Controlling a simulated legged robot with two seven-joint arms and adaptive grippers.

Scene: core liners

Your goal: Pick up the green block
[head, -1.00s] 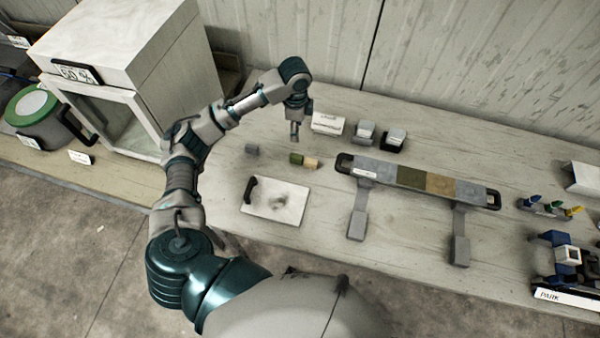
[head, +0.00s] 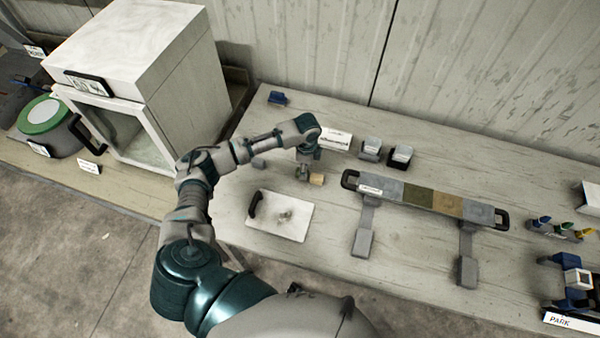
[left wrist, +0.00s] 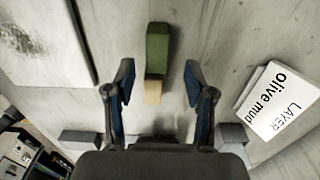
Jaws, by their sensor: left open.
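The green block (left wrist: 157,47) lies on the bench in the left wrist view, end to end with a tan block (left wrist: 153,92). My left gripper (left wrist: 158,72) is open above them, one finger on each side in the picture, with nothing held. The near end of the green block appears between the fingertips, and its far end reaches past them. In the head view my left gripper (head: 302,176) points down just left of the tan block (head: 316,179) and hides most or all of the green block. My right gripper is out of view.
A small grey block (head: 259,162) lies left of the gripper. A white board with a black handle (head: 291,218) lies in front. A long tray with coloured segments (head: 480,212) stands to the right. A white card (left wrist: 280,104) reads "LAYER olive mud".

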